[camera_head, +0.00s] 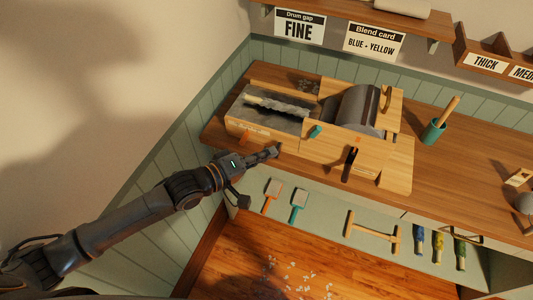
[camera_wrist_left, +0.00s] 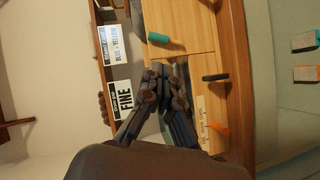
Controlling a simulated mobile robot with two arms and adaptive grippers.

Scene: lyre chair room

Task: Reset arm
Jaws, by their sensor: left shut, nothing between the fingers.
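My left arm comes in from the left in the head view. My left gripper (camera_head: 262,156) is shut and empty, at the front left edge of the workbench (camera_head: 285,167). It is just in front of a wooden drum machine (camera_head: 290,128) with a dark drum and grey fibre in its left tray. In the left wrist view, my left gripper (camera_wrist_left: 172,92) also shows closed, with the machine's wooden body (camera_wrist_left: 190,25) beyond it. My right gripper is not in view.
Shelf signs (camera_head: 300,27) are above. The floor (camera_head: 310,260) has white scraps.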

